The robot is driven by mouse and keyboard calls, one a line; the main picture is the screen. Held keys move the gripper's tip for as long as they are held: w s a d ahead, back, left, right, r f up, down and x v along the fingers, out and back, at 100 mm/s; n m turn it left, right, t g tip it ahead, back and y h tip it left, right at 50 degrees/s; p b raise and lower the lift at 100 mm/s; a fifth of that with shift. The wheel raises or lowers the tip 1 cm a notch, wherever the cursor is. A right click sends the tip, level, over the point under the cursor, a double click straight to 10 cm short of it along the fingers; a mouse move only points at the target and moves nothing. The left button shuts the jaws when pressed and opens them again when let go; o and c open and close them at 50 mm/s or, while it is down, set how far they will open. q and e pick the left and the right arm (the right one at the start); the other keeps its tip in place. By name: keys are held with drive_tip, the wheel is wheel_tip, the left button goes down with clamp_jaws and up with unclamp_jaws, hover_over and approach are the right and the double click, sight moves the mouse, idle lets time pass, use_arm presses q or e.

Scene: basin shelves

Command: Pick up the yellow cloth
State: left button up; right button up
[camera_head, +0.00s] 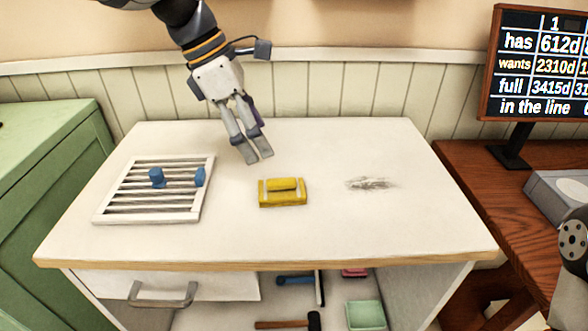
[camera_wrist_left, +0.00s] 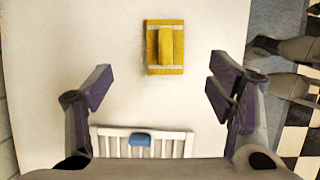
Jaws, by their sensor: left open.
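The yellow cloth (camera_head: 283,197) lies folded on the white table top, near its middle, with a smaller roll or fold on top and pale stripes near its ends. It also shows in the left wrist view (camera_wrist_left: 165,47), ahead of the fingers and between their lines. My left gripper (camera_head: 256,152) is open and empty, above the table, behind and a little left of the cloth in the head view. It does not touch the cloth. Of my right arm only a dark part shows at the right edge of the head view; its gripper is not seen.
A white slatted rack (camera_head: 150,212) with blue pieces (camera_head: 157,178) lies left of the cloth. A grey smudge (camera_head: 368,183) marks the table to the right. Below are a drawer handle (camera_head: 162,295), a hammer (camera_head: 312,321) and a green box (camera_head: 366,315). A screen (camera_head: 540,65) stands right.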

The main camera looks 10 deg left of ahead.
sight(280, 180)
use_arm(q)
drive_tip(key=f, duration=0.1)
drive_tip(key=d+f, duration=0.1)
drive_tip(key=f, duration=0.1)
drive_tip(key=d+f, duration=0.1)
drive_tip(key=f, duration=0.1)
drive_tip(key=shift+s+f+b, duration=0.1)
drive_tip(key=shift+s+b, duration=0.2)
drive_tip(key=shift+s, duration=0.1)
drive_tip(key=x, duration=0.6)
drive_tip(key=shift+w+a+b, duration=0.1)
drive_tip(key=shift+w+b, duration=0.15)
drive_tip(key=shift+b, duration=0.1)
use_arm(e)
drive_tip(key=s+f, duration=0.1)
drive_tip(key=s, duration=0.1)
drive_tip(key=shift+s+f+g, duration=0.3)
drive_tip(key=shift+s+f, duration=0.05)
drive_tip(key=shift+s, duration=0.05)
use_arm(q)
drive_tip(key=c, duration=1)
